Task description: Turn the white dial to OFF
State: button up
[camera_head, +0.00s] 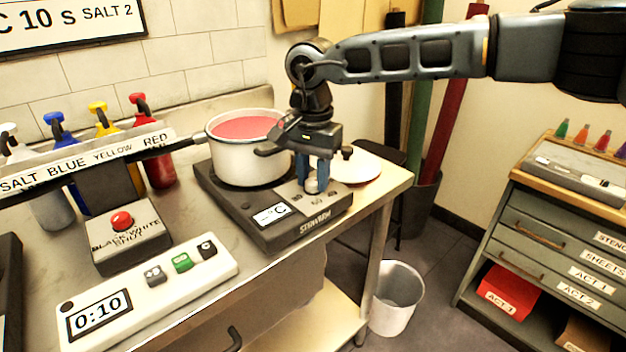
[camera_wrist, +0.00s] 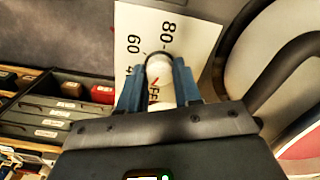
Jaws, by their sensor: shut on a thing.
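The white dial (camera_head: 311,186) is on the top right of the black hot plate (camera_head: 262,234), which stands on the metal table. My gripper (camera_head: 313,180) points down over the dial, with its blue fingers on either side of it. In the wrist view the dial (camera_wrist: 160,72) is a pale round knob between the two fingers (camera_wrist: 158,88), which are shut on it. The scale plate (camera_wrist: 190,25) shows 80 and 60. Red marks and partial lettering show between the fingers. The full OFF label and the dial's exact pointing are partly hidden.
A white pot (camera_head: 240,160) of red liquid sits on the hot plate, close left of my gripper. A white plate (camera_head: 358,168) lies behind right. A timer panel (camera_head: 150,290) and a red-button box (camera_head: 130,240) stand at left. The floor bin (camera_head: 397,300) is beyond the table edge.

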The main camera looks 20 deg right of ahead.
aim_at(313, 181)
jog(key=shift+n+b, duration=0.5)
jog(key=shift+n, duration=1.7)
jog(key=o, duration=1)
jog(key=shift+o, duration=0.2)
jog(key=shift+r+b, duration=0.3)
jog(key=shift+r, duration=3.65)
